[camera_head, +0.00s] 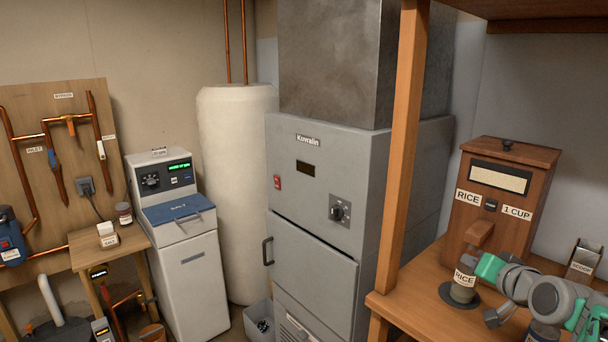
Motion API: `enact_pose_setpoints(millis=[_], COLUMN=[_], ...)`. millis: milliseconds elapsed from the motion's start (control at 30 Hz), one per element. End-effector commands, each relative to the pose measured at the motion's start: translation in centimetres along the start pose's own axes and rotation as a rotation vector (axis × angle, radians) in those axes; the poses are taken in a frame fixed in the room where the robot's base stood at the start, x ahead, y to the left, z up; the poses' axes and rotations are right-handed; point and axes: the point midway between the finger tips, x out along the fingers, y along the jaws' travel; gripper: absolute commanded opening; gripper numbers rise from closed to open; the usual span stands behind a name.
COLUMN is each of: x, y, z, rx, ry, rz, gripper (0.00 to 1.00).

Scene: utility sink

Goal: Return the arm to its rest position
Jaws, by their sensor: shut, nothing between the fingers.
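My arm, grey with green parts, reaches in from the lower right over the wooden bench. My gripper (497,317) shows as a small dark grey end below the arm links, low over the bench. It is shut and holds nothing. It is to the right of a jar labelled RICE (464,284), apart from it in the picture. The arm's green part overlaps the jar's right side in the view. Part of the arm is cut off by the frame edge.
A wooden rice dispenser (507,195) stands behind the arm. A metal scoop holder (584,259) is at the right, and another labelled jar (541,332) is partly hidden under the arm. A wooden post (402,150) rises at the bench's left edge.

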Motion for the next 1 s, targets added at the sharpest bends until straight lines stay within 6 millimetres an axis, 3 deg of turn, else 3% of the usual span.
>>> enact_pose_setpoints(millis=[167,267,400,533,600,700,1000], x=[1.1,0.5,-3.7,-8.9,-10.9,-12.3,-12.4], y=[-4.7,-7.5,-11.0,-11.4,-11.0,-10.6,-10.5], z=[6.5,11.8,21.6,28.1,30.1,31.2,31.3], rx=[-0.104,-0.189,-0.360,-0.488,-0.526,-0.549,-0.548], ry=[-0.182,-0.323,-0.579,-0.768,-0.830,-0.871,-0.876], rz=[0.031,0.060,0.118,0.174,0.196,0.213,0.217], gripper=[0.00,0.00,0.00,0.00,0.00,0.00,0.00])
